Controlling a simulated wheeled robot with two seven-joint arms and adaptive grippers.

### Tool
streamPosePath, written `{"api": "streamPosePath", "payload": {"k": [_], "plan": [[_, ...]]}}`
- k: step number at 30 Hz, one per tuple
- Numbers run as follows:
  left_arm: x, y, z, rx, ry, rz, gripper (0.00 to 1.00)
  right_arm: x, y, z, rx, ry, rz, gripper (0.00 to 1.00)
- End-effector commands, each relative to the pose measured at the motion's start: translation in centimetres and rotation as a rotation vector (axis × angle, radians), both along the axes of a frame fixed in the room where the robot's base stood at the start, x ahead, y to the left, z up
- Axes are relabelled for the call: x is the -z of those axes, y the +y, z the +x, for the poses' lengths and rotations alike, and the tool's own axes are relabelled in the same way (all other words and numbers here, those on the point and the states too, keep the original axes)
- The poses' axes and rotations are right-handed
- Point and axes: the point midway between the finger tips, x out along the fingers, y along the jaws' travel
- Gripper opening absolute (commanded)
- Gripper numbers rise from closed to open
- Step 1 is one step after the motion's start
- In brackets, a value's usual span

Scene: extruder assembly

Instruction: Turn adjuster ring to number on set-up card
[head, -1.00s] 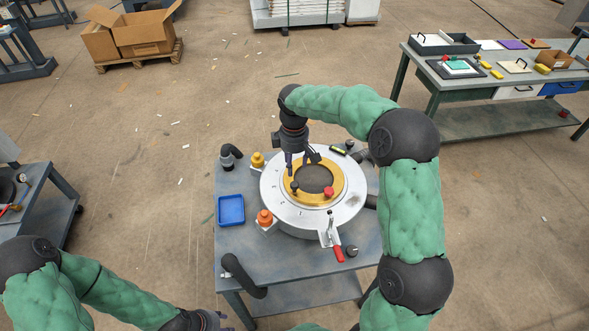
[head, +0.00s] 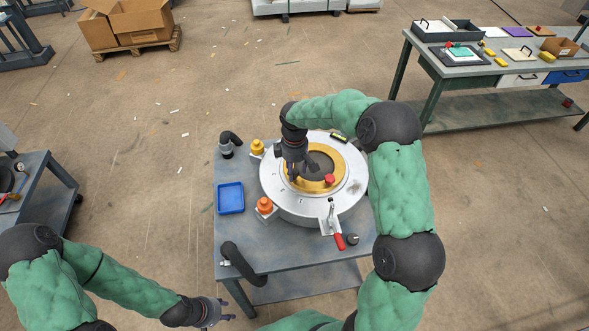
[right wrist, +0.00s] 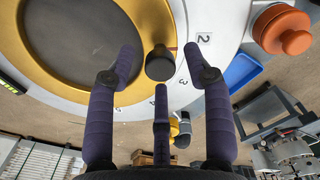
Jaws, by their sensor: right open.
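The gold adjuster ring (head: 338,160) lies in the round silver housing (head: 278,203) on the table, with a red knob (head: 330,180) on it. My right gripper (head: 297,177) is low over the ring's left side. Its open fingers (right wrist: 160,65) stand on either side of the black knob, with gaps visible. My left gripper (head: 222,310) is away from the housing, at the bottom. I cannot make out a set-up card.
An orange knob (head: 264,204), a yellow knob (head: 257,146) and a red-handled clamp (head: 339,240) surround the housing. A blue tray (head: 230,197) lies to its left. Black curved handles (head: 243,263) stand at the table's left side. A bench (head: 470,70) with trays is at the back right.

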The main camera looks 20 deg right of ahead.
Motion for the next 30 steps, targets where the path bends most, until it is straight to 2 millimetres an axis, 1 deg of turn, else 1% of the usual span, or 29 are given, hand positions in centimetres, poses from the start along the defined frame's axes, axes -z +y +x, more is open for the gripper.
{"api": "streamPosePath", "payload": {"k": [6,7,8,9,11,12,23,30], "plan": [[0.0,0.0,0.0,0.0,0.0,0.0,0.4,0.0,0.0,0.0,0.0,0.0,0.0,0.51],[0.0,0.0,0.0,0.0,0.0,0.0,0.4,0.0,0.0,0.0,0.0,0.0,0.0,0.49],[0.0,0.0,0.0,0.0,0.0,0.0,0.4,0.0,0.0,0.0,0.0,0.0,0.0,0.4],[0.0,0.0,0.0,0.0,0.0,0.0,0.4,0.0,0.0,0.0,0.0,0.0,0.0,0.29],[0.0,0.0,0.0,0.0,0.0,0.0,0.4,0.0,0.0,0.0,0.0,0.0,0.0,0.12],[0.0,0.0,0.0,0.0,0.0,0.0,0.4,0.0,0.0,0.0,0.0,0.001,0.001,0.01],[-0.1,0.0,0.0,0.0,0.0,0.0,0.4,0.0,0.1,0.2,0.027,0.001,0.0,0.0],[-0.3,0.0,0.0,0.0,0.0,0.0,0.4,0.0,0.3,1.4,0.151,0.001,0.0,0.0]]}}
